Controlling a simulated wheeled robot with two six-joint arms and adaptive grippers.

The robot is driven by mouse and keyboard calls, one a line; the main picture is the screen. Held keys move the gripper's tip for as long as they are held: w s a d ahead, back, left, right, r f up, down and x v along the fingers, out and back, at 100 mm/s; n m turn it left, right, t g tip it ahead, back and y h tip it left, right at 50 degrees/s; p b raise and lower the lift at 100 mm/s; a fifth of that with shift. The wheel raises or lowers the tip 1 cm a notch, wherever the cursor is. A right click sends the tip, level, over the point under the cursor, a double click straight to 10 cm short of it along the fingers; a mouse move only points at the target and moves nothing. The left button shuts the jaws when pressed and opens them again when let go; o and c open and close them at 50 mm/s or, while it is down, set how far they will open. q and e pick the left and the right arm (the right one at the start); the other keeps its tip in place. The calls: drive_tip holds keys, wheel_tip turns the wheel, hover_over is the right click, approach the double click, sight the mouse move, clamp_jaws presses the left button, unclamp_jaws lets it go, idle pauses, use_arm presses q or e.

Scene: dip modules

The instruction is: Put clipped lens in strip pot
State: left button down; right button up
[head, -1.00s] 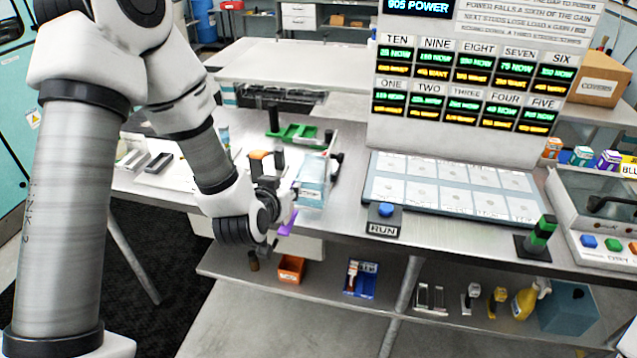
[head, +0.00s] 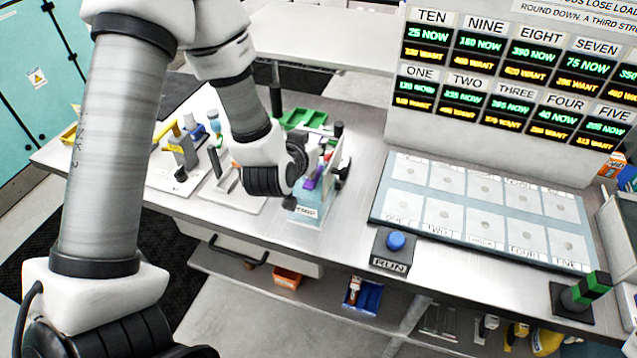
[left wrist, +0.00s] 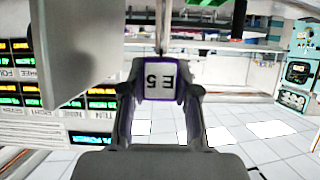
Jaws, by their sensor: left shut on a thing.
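My left gripper (head: 312,172) is shut on a purple-edged piece (head: 315,177), which I take to be the clipped lens. In the left wrist view the piece (left wrist: 160,80) sits between the two fingers and bears a white label with "E5", upside down. The strip pot (head: 308,214) is a pale blue, clear-walled container with a white front label, standing on the bench near its front edge. In the head view the piece is at the pot's upper part; I cannot tell whether it is inside or in front. My right gripper is not in view.
Behind the pot is a green tray (head: 303,118). White boards with small tools (head: 185,150) lie to the left. To the right are the blue RUN button (head: 396,241), a numbered pad board (head: 480,205) and a large display panel (head: 510,90).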

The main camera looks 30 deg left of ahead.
sight(308, 180)
use_arm(q)
drive_tip(key=f, duration=0.2)
drive_tip(key=s+f, duration=0.1)
drive_tip(key=f, duration=0.1)
drive_tip(key=shift+d+f+p, duration=0.15)
drive_tip(key=shift+f+p, duration=0.15)
drive_tip(key=shift+p, duration=0.1)
drive_tip(key=f, duration=0.4)
drive_tip(key=shift+w, duration=0.25)
drive_tip(key=shift+s, duration=0.25)
drive_tip(key=c, duration=1.1)
unclamp_jaws()
drive_tip(key=shift+c, duration=0.2)
drive_tip(key=shift+w, duration=0.15)
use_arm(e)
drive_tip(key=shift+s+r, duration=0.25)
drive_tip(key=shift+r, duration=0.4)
